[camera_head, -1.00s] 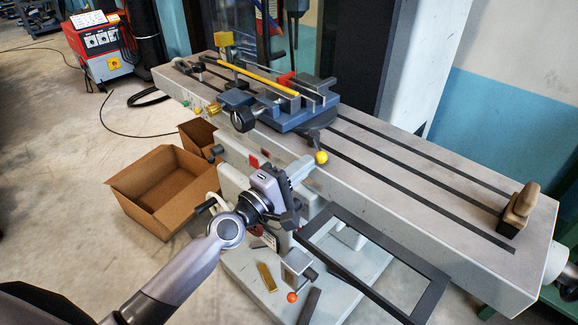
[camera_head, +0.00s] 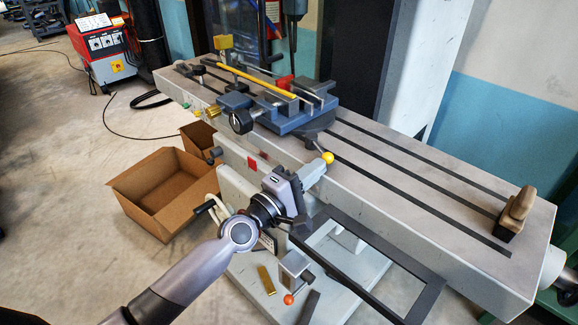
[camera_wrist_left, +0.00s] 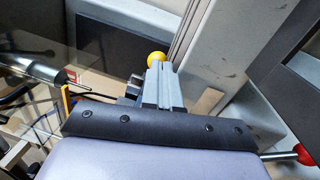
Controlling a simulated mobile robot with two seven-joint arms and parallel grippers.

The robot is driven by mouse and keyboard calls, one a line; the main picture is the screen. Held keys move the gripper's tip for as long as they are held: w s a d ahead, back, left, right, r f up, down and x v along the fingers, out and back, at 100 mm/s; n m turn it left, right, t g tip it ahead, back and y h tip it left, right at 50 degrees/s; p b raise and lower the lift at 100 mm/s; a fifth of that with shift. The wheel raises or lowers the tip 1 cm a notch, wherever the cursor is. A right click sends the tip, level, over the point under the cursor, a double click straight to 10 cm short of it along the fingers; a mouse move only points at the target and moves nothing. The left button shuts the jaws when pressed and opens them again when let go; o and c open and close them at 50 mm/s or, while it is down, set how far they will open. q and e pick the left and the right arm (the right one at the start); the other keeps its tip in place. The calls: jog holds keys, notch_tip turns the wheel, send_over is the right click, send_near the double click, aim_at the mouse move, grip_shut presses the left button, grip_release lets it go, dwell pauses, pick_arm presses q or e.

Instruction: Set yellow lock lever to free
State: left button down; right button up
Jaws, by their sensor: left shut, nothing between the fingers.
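The yellow lock lever shows as a yellow ball knob (camera_head: 327,157) on a dark arm, at the front edge of the machine table, below the blue-grey vise (camera_head: 290,115). My left gripper (camera_head: 318,169) is shut and empty, with its fingertips right against or just beside the knob's near side. In the left wrist view the yellow knob (camera_wrist_left: 156,58) sits just past the tips of the closed fingers (camera_wrist_left: 158,72), slightly to their left. Whether they touch cannot be told for certain. The lever's arm is mostly hidden in the wrist view. My right gripper is not seen.
A tan-topped block (camera_head: 517,210) sits at the table's right end. Below are an orange knob (camera_head: 288,299), a brass piece (camera_head: 267,280) and a dark frame (camera_head: 375,247). A cardboard box (camera_head: 150,205) stands on the floor at left.

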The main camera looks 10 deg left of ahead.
pick_arm(q)
jog(key=shift+w+d, duration=0.1)
jog(key=shift+d, duration=0.4)
dwell(0.5)
